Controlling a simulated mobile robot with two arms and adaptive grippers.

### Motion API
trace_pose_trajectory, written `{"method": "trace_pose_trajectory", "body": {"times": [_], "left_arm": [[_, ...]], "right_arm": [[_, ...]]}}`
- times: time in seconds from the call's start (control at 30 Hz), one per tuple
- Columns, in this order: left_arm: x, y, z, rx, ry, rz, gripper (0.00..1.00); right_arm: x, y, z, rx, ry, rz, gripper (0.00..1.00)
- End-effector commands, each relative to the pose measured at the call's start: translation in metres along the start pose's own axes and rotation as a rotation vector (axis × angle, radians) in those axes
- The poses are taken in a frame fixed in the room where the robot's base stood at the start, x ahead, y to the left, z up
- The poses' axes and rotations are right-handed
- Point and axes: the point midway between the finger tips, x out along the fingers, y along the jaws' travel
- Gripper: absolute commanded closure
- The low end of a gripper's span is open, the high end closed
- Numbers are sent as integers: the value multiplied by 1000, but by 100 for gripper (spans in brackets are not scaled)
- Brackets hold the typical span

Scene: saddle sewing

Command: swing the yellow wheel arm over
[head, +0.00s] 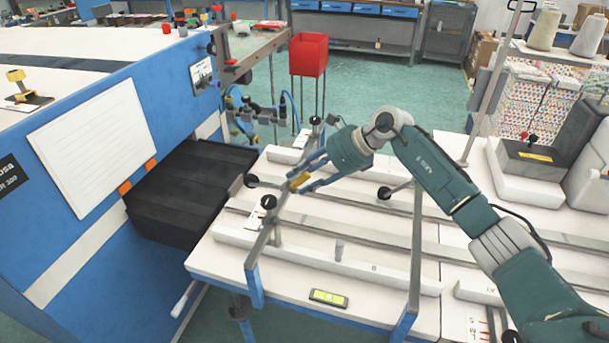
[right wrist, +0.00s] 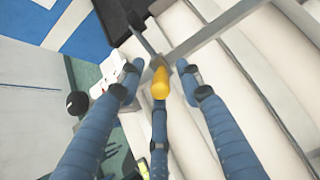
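The yellow handle of the wheel arm (head: 300,180) sits at the upper end of a grey bar (head: 262,240) above the white slatted table. My right gripper (head: 305,176) reaches in from the right with its fingers spread around the handle. In the right wrist view the yellow handle (right wrist: 160,84) lies between the fingertips of my right gripper (right wrist: 158,82). Gaps show at the left finger and at the right finger. I cannot tell whether the lower finger touches the handle. My left gripper is not in view.
A blue machine (head: 170,110) with a black ledge (head: 185,195) stands at the left. A red bin (head: 308,54) stands behind. Green floor is free beyond.

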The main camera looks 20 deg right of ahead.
Motion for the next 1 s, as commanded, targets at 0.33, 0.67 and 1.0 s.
{"method": "trace_pose_trajectory", "body": {"times": [0.33, 0.67, 1.0], "left_arm": [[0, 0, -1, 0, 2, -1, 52], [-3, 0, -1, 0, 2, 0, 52], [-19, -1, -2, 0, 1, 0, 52]], "right_arm": [[0, 0, 0, 0, -1, 0, 100], [-2, 0, 5, -2, 17, -5, 100], [-1, 2, 24, -8, 200, -38, 100]]}}
